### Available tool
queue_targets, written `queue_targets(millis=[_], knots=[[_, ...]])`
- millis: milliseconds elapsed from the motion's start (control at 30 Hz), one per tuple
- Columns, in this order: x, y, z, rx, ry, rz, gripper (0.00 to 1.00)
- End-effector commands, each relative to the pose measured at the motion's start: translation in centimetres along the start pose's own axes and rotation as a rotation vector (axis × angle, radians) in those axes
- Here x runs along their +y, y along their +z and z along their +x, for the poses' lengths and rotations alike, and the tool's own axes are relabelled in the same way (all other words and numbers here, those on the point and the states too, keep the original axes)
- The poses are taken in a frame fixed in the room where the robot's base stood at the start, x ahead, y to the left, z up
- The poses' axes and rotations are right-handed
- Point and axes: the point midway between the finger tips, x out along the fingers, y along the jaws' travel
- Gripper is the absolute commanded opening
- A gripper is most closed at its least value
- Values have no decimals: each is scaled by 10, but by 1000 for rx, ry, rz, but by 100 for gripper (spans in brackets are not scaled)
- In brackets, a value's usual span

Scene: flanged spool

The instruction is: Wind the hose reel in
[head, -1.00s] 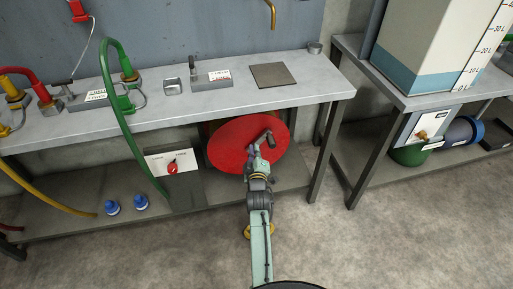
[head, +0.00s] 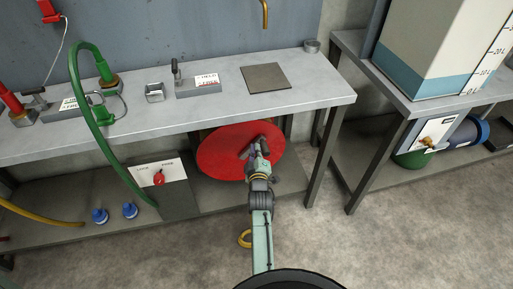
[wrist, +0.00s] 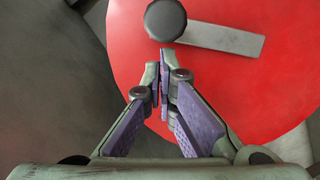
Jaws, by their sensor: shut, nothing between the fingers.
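The hose reel shows as a large red flange disc (head: 218,157) under the workbench, above the lower shelf. In the wrist view the red disc (wrist: 230,85) fills much of the picture. A grey crank arm (wrist: 225,38) lies across it, with a round dark knob (wrist: 165,19) at its left end. My gripper (wrist: 161,68) is shut and empty. Its fingertips are just below the knob in that view; I cannot tell whether they touch it. In the head view my gripper (head: 258,150) is in front of the disc and hides part of the crank.
The workbench top (head: 320,90) overhangs the reel, and a bench leg (head: 324,155) stands to its right. A panel with a red knob (head: 159,178) is at the left. A green hose (head: 90,110) hangs over the bench edge. Blue fittings (head: 130,211) sit on the shelf.

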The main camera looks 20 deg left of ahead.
Motion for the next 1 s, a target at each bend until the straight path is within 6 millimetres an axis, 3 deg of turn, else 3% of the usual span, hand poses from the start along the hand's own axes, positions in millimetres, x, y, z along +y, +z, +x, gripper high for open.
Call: queue_targets(millis=[1000], knots=[[-4, 7, 2, -1, -28, 121, 0]])
